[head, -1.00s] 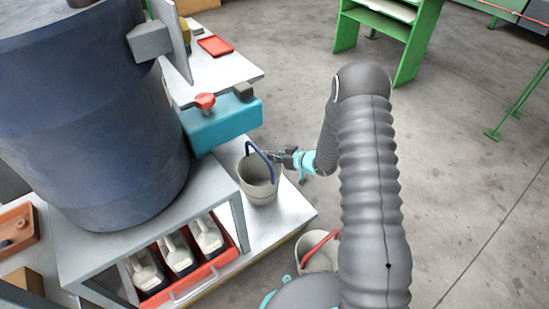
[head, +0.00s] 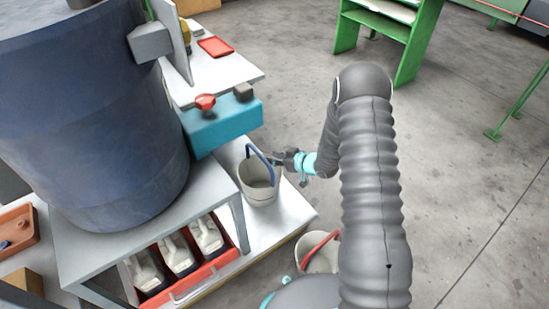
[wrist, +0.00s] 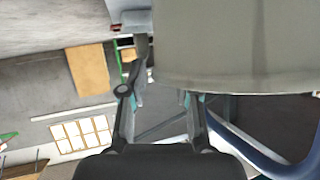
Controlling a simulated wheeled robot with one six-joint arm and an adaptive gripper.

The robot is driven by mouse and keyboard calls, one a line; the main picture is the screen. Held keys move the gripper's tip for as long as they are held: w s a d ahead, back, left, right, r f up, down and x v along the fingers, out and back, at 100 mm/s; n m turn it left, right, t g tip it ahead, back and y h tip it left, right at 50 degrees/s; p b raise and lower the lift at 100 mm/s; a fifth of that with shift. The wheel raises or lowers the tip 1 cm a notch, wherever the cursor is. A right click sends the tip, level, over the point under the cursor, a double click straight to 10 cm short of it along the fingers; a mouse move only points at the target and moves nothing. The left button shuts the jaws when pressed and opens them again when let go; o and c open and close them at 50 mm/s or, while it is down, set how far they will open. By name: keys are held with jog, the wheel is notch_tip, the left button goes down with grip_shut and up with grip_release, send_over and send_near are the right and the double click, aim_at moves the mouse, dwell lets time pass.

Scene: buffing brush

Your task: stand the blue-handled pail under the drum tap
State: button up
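The grey pail (head: 259,191) with the raised blue handle (head: 259,152) stands upright on a low pale platform, in front of the teal block in the head view. The large blue drum (head: 95,120) is to its left on a metal stand. A red knob (head: 205,102) sits on the teal block; I cannot make out a spout. My gripper (head: 279,158) is close to the right of the handle. In the wrist view its fingers (wrist: 160,105) are spread, with the pail wall (wrist: 235,45) above them and the handle (wrist: 255,150) to the right, not between them.
A second pail (head: 322,260) with a red handle is on the floor, partly hidden by my arm. Pale jugs (head: 175,252) sit in a red tray under the stand. A green rack (head: 385,30) stands behind.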

jog(key=v, duration=1.1)
jog(key=w+d+r+m+t+h, duration=0.1)
jog(key=d+r+h, duration=0.2)
jog(key=r, duration=0.4)
jog(key=w+d+r+m+t+h, duration=0.1)
jog(key=w+d+r+h, duration=0.2)
jog(key=r, duration=0.4)
jog(key=s+d+r+m+h, duration=0.3)
jog(key=s+d+r+h, duration=0.15)
jog(key=s+r, duration=0.4)
jog(key=s+r+m+g+h, duration=0.1)
jog(key=s+r+m+h, duration=0.1)
jog(key=s+r, duration=0.65)
jog(key=s+a+r+m+g+y, duration=0.1)
jog(key=s+a, duration=0.1)
jog(key=s, duration=0.7)
jog(key=s+a+m+g+y, duration=0.1)
jog(key=s+a+g, duration=0.1)
jog(key=s, duration=0.7)
jog(key=shift+s+a+r+p, duration=0.35)
jog(key=shift+s+r, duration=0.05)
jog(key=shift+y, duration=0.25)
